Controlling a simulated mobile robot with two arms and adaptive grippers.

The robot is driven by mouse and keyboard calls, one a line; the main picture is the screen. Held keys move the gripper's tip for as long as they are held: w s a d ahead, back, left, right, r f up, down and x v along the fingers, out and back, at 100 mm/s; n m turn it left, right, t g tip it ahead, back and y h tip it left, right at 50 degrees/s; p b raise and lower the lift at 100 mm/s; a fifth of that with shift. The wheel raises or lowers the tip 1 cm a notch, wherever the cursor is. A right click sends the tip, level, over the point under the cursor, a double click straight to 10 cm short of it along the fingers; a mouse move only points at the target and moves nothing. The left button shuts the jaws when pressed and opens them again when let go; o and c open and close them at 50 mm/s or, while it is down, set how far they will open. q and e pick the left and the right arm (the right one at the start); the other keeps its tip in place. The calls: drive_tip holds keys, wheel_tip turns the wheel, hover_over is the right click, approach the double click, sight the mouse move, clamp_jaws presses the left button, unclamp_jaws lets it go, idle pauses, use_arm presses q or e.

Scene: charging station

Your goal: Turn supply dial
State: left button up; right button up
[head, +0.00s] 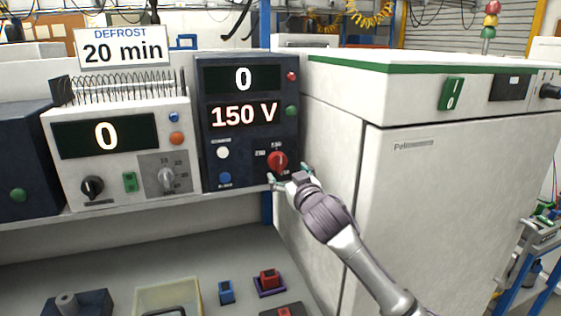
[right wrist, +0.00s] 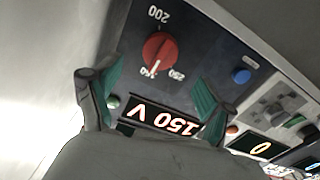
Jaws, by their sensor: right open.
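The supply dial (head: 278,160) is a red round knob at the lower right of a dark blue panel (head: 208,150). My right gripper (head: 289,175) is open just in front of and below the dial. In the right wrist view its fingers (right wrist: 150,97) are spread, and the dial lies beyond the tips, apart from them. My left gripper is not in view.
A white cabinet (head: 450,190) stands close on the right of the panel. A white unit (head: 120,180) with its own dials sits on the shelf to the left, under a DEFROST 20 min sign (head: 122,48). Small blue (head: 226,291) and red (head: 269,278) parts lie below.

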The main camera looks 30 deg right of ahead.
sight(281, 165)
drive_tip(key=p+x, duration=0.1)
drive_tip(key=x, duration=0.5)
drive_tip(key=shift+w+d, duration=0.1)
drive_tip(key=shift+w, duration=0.05)
drive_tip(key=c, duration=1.2)
drive_tip(key=shift+o, duration=0.2)
drive_tip(key=shift+f+m, duration=0.1)
drive_tip(key=shift+m, duration=0.9)
drive_tip(key=m+p, duration=0.1)
drive_tip(key=m, duration=0.2)
drive_tip(key=shift+m, duration=0.3)
drive_tip(key=o, duration=1.2)
drive_tip(key=shift+c, duration=0.2)
